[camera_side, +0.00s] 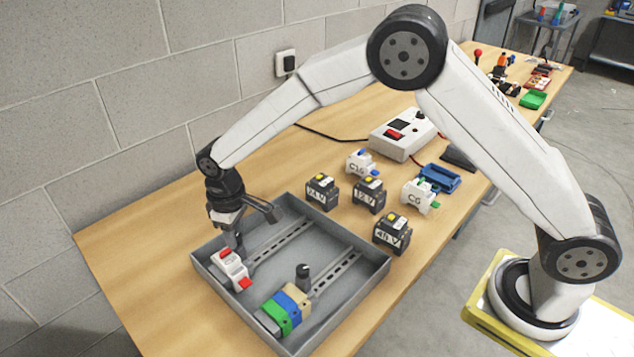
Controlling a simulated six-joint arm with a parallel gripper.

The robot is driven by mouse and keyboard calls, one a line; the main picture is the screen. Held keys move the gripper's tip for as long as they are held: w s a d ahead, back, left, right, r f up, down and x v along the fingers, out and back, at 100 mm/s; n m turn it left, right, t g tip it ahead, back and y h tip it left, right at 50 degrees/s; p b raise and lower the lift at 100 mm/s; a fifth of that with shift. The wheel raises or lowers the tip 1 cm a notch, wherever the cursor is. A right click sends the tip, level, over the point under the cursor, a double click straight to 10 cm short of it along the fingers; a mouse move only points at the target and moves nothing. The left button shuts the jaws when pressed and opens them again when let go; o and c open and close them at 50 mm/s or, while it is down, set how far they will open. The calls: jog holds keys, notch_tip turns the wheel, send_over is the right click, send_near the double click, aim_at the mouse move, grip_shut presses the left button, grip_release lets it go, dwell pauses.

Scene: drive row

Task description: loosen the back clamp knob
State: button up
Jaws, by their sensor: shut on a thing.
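The grey metal tray (347,289) holds two slotted rails. My gripper (238,243) points down at the left end of the back rail (283,241), shut on the back clamp knob, which the fingers mostly hide. A white block with red parts (232,270) sits on this rail, just in front of the gripper. The front rail (335,272) has a black upright clamp knob (303,271), standing free. Beside that knob are tan, blue and green blocks (284,309) packed side by side.
Dark blocks labelled 24 V (321,192), 12 V (369,195) and 48 V (391,234) stand right of the tray, with white blocks C16 (360,163) and C6 (419,196). A power box (403,134) and blue tray (440,178) lie behind. The block wall is close on the left.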

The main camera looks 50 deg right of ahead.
jog(key=n, duration=0.4)
jog(key=shift+n, duration=0.3)
jog(key=n, duration=0.4)
jog(key=o, duration=1.3)
jog(key=shift+r, duration=0.2)
jog(key=shift+r, duration=3.35)
